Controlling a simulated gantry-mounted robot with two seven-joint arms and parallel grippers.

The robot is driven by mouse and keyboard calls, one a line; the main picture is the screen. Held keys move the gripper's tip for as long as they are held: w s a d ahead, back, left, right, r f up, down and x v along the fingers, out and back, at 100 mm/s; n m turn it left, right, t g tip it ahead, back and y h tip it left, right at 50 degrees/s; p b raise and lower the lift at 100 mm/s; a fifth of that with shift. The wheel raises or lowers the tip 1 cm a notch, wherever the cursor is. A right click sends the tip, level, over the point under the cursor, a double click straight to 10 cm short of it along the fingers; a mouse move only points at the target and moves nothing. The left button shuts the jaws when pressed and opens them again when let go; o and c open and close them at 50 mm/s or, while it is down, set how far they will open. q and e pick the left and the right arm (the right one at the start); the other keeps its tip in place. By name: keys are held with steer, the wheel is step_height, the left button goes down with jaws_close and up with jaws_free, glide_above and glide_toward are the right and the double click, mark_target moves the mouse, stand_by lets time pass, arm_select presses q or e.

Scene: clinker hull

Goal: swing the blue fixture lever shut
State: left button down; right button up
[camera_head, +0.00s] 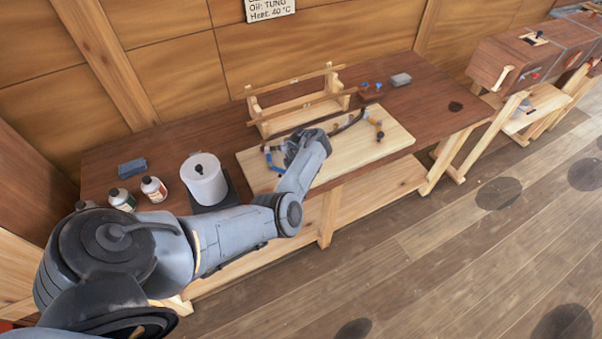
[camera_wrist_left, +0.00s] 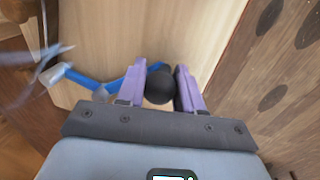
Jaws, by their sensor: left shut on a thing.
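The blue fixture lever (camera_head: 270,159) shows at the left part of a pale wooden board (camera_head: 352,157) on the workbench. In the left wrist view the blue lever (camera_wrist_left: 82,79) runs from the left towards a black round knob (camera_wrist_left: 160,88). My left gripper (camera_head: 297,143) is over the board in the head view and hides part of the fixture. Its purple fingers (camera_wrist_left: 160,76) are shut on the black knob, one finger on each side. The lever's part behind the left finger is hidden. My right gripper is in neither view.
A wooden rack (camera_head: 292,105) stands behind the board. Yellow-orange fixture parts (camera_head: 378,129) are at the board's right. The bench's right end is mostly clear.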

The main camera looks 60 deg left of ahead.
arm_select(q)
steer(key=shift+f, duration=0.1)
steer(key=c, duration=0.8)
jaws_free()
steer(key=shift+o, duration=0.2)
steer(key=r+p, duration=0.1)
steer(key=r, duration=0.2)
steer(key=d+r+p, duration=0.1)
steer(key=r, duration=0.2)
steer(key=r+p, duration=0.1)
steer(key=r, duration=0.2)
steer(key=shift+d+r, duration=0.25)
steer(key=shift+d, duration=0.1)
steer(key=shift+d+r+p, duration=0.15)
steer(key=shift+r+p, duration=0.4)
steer(key=shift+r, duration=0.1)
